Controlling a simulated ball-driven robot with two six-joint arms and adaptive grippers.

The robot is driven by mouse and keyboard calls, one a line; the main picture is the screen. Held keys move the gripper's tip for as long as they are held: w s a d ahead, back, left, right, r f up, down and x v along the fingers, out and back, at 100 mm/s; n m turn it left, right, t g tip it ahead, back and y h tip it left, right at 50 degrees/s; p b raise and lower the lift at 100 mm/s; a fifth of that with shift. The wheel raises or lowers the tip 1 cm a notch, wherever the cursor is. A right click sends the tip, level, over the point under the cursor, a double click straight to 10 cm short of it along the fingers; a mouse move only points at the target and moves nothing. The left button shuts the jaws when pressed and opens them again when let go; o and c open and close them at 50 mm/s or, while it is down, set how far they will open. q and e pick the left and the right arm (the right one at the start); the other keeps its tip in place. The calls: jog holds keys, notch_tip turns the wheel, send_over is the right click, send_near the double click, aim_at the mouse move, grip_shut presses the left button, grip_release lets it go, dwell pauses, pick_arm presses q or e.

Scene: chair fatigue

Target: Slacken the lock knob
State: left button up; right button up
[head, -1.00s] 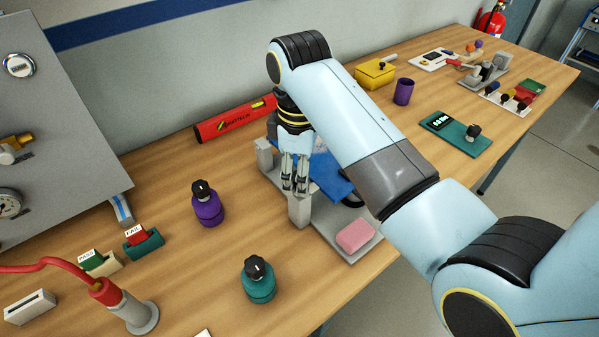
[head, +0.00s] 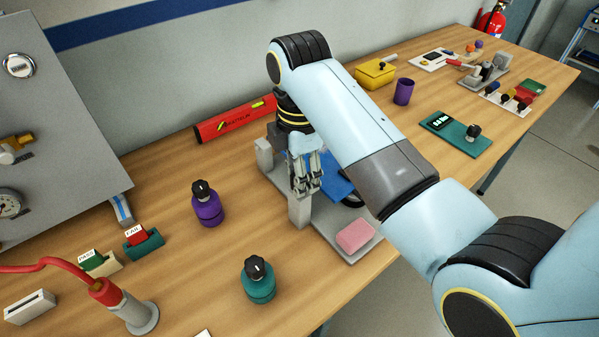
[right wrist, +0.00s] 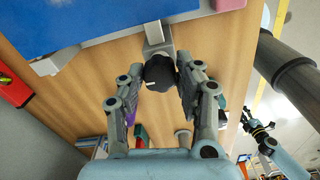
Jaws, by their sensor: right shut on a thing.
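The lock knob (right wrist: 159,72) is black with a white mark and shows in the right wrist view, in front of a grey block. My right gripper (right wrist: 160,82) is shut on it, one finger on each side. In the head view my right gripper (head: 306,188) points down at the grey fixture (head: 301,212), and its fingers hide the knob there. The fixture carries a blue panel (head: 337,184). My left gripper (right wrist: 250,121) shows small at the right of the right wrist view; its jaws are too small to read. It is out of the head view.
A pink block (head: 355,235) sits on the fixture's base. A purple knobbed bottle (head: 207,208) and a teal one (head: 258,284) stand to the left on open wood. A red level box (head: 235,121) lies behind. A purple cup (head: 404,91) stands beyond my right arm.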

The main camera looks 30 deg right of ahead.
dwell(0.5)
jog(key=o, duration=1.1)
jog(key=shift+o, duration=0.2)
jog(key=shift+r, duration=0.1)
notch_tip(320, 180, up, 7)
jog(key=shift+r, duration=0.1)
